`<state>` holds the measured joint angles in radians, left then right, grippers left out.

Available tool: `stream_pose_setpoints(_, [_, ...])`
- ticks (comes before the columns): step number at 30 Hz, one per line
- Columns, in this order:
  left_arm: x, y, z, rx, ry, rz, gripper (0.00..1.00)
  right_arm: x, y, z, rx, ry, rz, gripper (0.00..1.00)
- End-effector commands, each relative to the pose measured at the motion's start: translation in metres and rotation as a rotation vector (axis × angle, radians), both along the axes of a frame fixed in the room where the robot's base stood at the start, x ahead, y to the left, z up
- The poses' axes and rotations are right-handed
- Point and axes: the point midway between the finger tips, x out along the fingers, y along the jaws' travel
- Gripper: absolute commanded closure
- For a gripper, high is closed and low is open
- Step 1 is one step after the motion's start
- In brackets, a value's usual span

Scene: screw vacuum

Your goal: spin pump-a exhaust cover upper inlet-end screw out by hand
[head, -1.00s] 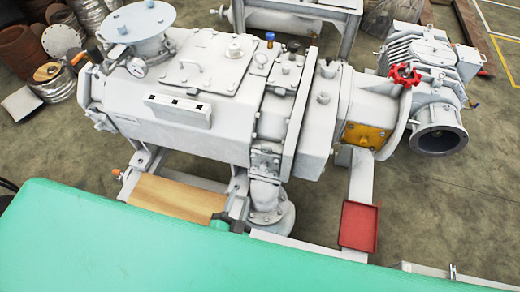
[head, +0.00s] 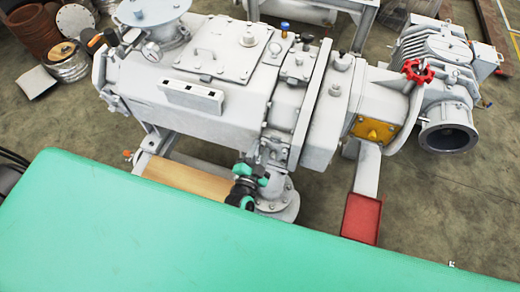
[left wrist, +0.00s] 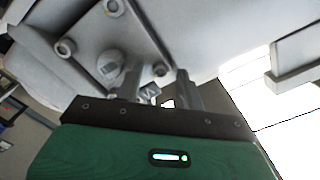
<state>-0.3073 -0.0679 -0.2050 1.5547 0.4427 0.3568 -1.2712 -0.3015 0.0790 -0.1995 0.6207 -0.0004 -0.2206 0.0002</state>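The exhaust cover (head: 273,153) is a small grey plate low on the pump's near side in the head view. In the left wrist view the cover (left wrist: 92,38) is seen close, with screw heads at its corners and a larger hex plug (left wrist: 110,66) in it. One corner screw (left wrist: 160,70) shows between my fingertips. My left gripper (head: 260,171) is just below the cover. Its two fingers stand apart in the wrist view (left wrist: 157,78); no grip on the screw shows. I cannot tell which corner this screw is. My right gripper is not in view.
A red tray (head: 361,217) stands right of the pump's flanged foot. A wooden board (head: 188,178) lies left of my gripper. A red handwheel (head: 417,71) and a yellow plate (head: 373,130) are at the right.

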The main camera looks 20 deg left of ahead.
Motion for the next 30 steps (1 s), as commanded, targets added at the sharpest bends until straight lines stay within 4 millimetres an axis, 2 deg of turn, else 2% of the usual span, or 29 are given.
stream_pose_setpoints(9, [0.0026, 0.0, -0.0004, 0.0, 0.001, 0.0, 0.61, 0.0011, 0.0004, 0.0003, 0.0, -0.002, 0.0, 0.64])
stream_pose_setpoints(11, [0.0026, 0.0, -0.0004, 0.0, 0.001, 0.001, 0.71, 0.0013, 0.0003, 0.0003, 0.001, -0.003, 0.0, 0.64])
stream_pose_setpoints(15, [0.0025, 0.0001, -0.0003, 0.0, 0.001, 0.001, 0.99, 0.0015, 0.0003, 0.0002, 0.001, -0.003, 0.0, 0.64])
stream_pose_setpoints(23, [0.0024, -0.0001, -0.0001, -0.011, 0.002, 0.0, 1.0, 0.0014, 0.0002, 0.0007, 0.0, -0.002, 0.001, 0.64])
stream_pose_setpoints(30, [0.0024, -0.0002, 0.0005, -0.1, 0.003, -0.001, 1.0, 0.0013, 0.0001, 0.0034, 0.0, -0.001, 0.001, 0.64])
